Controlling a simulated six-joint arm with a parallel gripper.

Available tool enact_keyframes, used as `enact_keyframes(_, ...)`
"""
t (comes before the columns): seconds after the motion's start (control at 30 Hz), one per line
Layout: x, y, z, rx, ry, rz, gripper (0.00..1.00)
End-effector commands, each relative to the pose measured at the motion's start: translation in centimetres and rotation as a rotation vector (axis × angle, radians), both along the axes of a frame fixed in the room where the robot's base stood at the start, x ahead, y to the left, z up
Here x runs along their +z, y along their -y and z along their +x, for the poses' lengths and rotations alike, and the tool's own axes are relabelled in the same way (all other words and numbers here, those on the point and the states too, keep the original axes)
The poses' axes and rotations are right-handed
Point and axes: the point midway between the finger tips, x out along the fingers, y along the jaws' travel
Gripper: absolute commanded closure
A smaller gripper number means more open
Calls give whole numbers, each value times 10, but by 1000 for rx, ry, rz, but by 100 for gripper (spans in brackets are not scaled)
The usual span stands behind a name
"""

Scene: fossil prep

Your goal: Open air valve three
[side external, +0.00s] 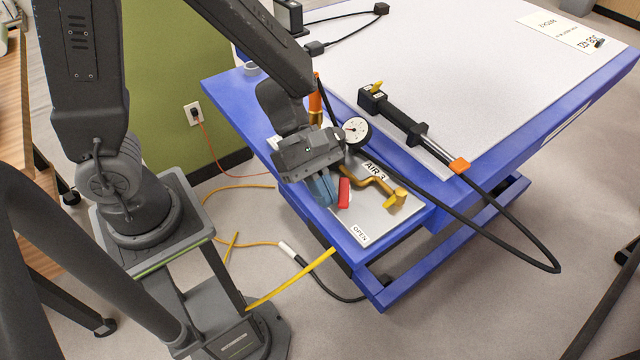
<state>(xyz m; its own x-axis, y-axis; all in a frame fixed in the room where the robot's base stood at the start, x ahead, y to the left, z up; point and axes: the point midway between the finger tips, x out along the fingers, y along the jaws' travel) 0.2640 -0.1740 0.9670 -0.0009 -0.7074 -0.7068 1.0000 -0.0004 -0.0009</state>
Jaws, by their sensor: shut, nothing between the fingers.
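The air valve's red lever (344,193) stands on a metal plate (372,226) at the near corner of the blue table. A label reading AIR 3 (375,171) lies beside it, and an OPEN label (361,234) lies near the plate's front edge. A brass pipe (372,182) runs right from the valve to an elbow. My gripper (325,196) points down over the plate, its blue-grey fingers shut and empty, just left of the red lever. I cannot tell whether the fingers touch the lever. The valve body is partly hidden behind my gripper.
A round pressure gauge (355,131) and an orange-handled tool (315,103) stand close behind my gripper. The white tabletop is mostly clear.

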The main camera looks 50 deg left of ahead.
Motion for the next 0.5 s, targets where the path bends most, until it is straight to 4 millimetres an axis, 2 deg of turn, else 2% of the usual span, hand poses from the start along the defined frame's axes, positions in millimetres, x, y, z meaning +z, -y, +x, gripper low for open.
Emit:
enact_keyframes(0.17, 0, 8, 1, 0, 0, 1, 100)
enact_keyframes(0.4, 0, 17, 4, 229, 1, 0, 100)
enact_keyframes(0.5, 0, 20, 7, 276, 1, 1, 100)
